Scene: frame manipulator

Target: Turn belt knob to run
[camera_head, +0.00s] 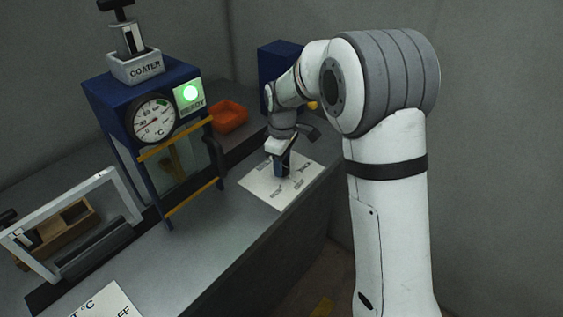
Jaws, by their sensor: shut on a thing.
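The belt knob's white panel (256,190) with dark markings lies on the grey bench top, right of centre. My gripper (284,166) points down over this panel and is shut at its middle. The knob is mostly hidden by the gripper, so its pointer direction cannot be read. The printed words on the panel are too small and partly covered to read with certainty.
A blue coater (95,95) with a dial gauge (154,120) and a lit green READY lamp (190,93) stands left. An orange tray (229,116) sits behind the panel. A white frame (103,181) and another labelled plate (103,303) are at lower left.

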